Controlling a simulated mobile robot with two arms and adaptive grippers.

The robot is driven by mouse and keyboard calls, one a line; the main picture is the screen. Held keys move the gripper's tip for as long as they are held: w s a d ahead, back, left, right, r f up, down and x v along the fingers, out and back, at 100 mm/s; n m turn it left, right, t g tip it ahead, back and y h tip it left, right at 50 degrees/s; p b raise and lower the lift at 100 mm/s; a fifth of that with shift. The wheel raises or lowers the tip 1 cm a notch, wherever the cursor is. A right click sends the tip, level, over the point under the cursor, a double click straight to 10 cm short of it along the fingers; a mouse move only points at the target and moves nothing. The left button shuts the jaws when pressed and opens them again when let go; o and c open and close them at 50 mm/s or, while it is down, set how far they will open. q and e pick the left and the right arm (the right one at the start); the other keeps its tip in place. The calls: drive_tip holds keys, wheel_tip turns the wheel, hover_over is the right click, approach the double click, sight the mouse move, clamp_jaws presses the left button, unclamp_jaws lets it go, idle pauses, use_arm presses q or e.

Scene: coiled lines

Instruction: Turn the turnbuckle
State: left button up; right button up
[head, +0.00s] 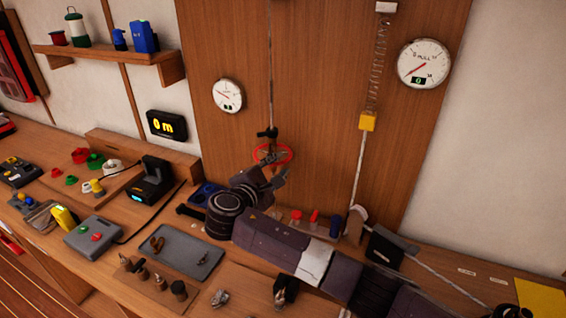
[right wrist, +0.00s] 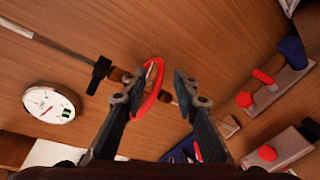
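The turnbuckle's red ring (head: 288,150) hangs on a vertical line in front of the wooden panel, below a black fitting (head: 267,133). My right gripper (head: 277,172) reaches up to it from below right. In the right wrist view, the right gripper (right wrist: 162,88) has its fingers apart. The red ring (right wrist: 147,106) shows beside the left finger, within the gap; I cannot tell whether they touch. The black fitting (right wrist: 98,75) lies left of the ring there. Part of the turnbuckle's body is hidden by the fingers. My left gripper is not in view.
A small round gauge (head: 228,95) and a larger gauge (head: 423,63) hang on the panel, with a spring (head: 378,65) and yellow block (head: 368,121) between them. The bench below holds a grey tray (head: 205,262) and several tools. A black display (head: 167,125) reads 0 m.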

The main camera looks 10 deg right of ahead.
drive_tip(key=v, duration=0.7)
drive_tip(key=shift+s+a, duration=0.25)
drive_tip(key=shift+s, duration=0.1)
